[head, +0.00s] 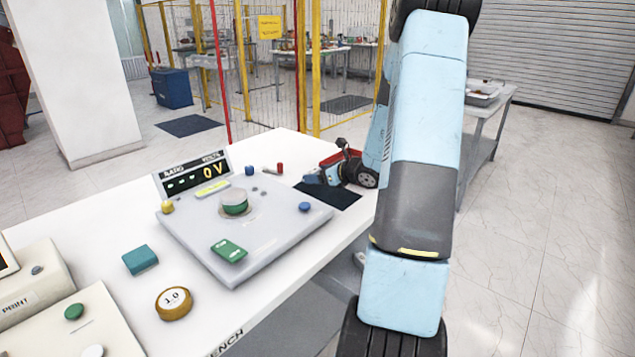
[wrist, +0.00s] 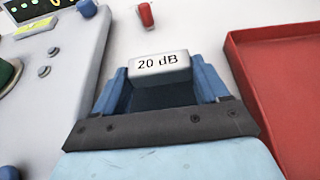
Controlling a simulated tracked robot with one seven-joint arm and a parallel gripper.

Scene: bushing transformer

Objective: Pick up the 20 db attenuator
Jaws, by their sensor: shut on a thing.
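The 20 dB attenuator (wrist: 160,65) is a small light-grey block with "20 dB" in black on its face. In the wrist view it sits between the two blue fingers of my gripper (wrist: 161,78), which are shut on it. In the head view my gripper (head: 314,177) is low at the far right part of the bench, just beyond the grey instrument panel. The attenuator cannot be made out there. Whether it touches the bench or hangs just above it, I cannot tell.
A red tray (wrist: 285,85) lies close to the right of my gripper. The grey panel (head: 285,225) with knobs and a "0 V" display is on the left. A red peg (wrist: 147,15) stands beyond the attenuator. A teal block (head: 140,259) and a "1.0" disc (head: 174,303) lie nearer.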

